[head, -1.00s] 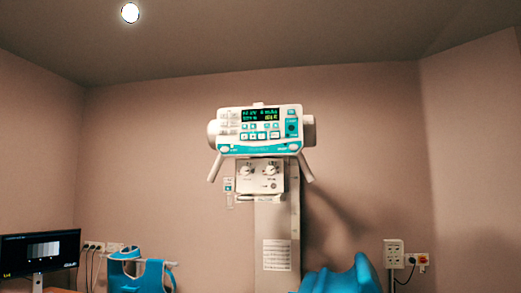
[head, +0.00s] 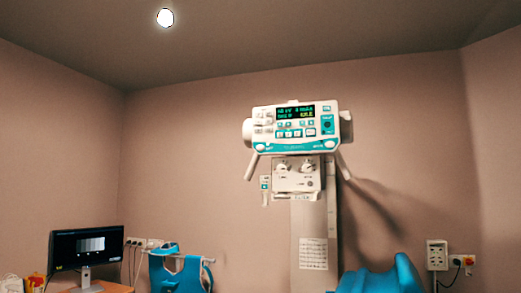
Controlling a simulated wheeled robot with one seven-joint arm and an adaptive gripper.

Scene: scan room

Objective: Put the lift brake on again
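The x-ray tube head (head: 295,127) stands on a pale vertical column (head: 315,235) against the back wall, right of centre in the head view. Its teal and white panel has a lit display (head: 296,111) and several buttons. Two grey handles (head: 252,166) slant down from its sides. A white box with two knobs (head: 296,175) hangs below the panel. I cannot tell which control is the lift brake or what state it is in. My gripper is not in view.
A monitor (head: 85,244) stands on a wooden desk (head: 116,287) at lower left. A blue apron (head: 175,272) hangs on a rack beside it. A blue curved shape (head: 385,277) is at lower right. Wall sockets (head: 437,254) are at right.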

